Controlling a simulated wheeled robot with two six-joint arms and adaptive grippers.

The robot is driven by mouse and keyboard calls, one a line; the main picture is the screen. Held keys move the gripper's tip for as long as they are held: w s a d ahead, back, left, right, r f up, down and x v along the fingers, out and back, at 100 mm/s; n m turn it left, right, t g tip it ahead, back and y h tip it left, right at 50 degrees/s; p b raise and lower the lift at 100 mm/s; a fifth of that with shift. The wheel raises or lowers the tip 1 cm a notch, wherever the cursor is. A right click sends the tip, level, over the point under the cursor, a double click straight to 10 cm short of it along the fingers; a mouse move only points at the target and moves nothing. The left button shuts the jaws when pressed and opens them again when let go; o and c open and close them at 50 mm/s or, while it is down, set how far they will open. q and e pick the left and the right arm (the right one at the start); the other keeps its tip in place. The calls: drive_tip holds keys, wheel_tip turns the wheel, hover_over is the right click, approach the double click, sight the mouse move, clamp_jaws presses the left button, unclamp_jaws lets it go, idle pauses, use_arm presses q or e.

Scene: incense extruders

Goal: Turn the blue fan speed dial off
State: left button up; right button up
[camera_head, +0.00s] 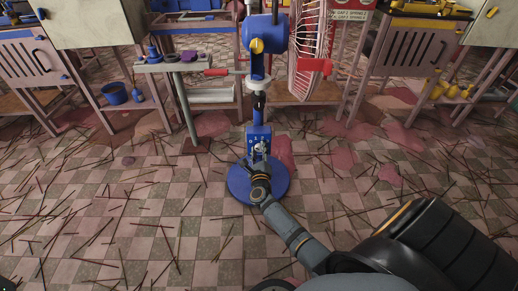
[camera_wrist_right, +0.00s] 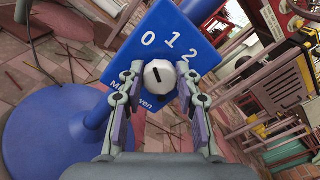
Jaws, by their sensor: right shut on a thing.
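The fan speed dial is a white knob (camera_wrist_right: 159,77) with a dark mark, on a blue panel (camera_wrist_right: 125,58) numbered 0, 1 and 2. The mark slants up toward the 0 side in the right wrist view; its exact setting is hard to tell. The panel also shows in the head view (camera_head: 258,132), on the post of a blue stand with a round base (camera_head: 240,185). My right gripper (camera_head: 260,158) has its fingers on both sides of the knob, shut on it; they also show in the wrist view (camera_wrist_right: 158,88). My left gripper is out of view.
Thin sticks lie scattered over the checkered floor (camera_head: 130,220). A blue bucket (camera_head: 114,93) stands on a low shelf at left. Work tables with slatted panels (camera_head: 415,50) stand at the back. The floor around the base holds only sticks and stains.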

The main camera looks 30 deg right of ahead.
drive_tip(key=shift+n, duration=0.3)
drive_tip(key=o, duration=1.2)
drive_tip(key=shift+c, duration=0.2)
drive_tip(key=v, duration=1.2)
drive_tip(key=shift+s, duration=0.1)
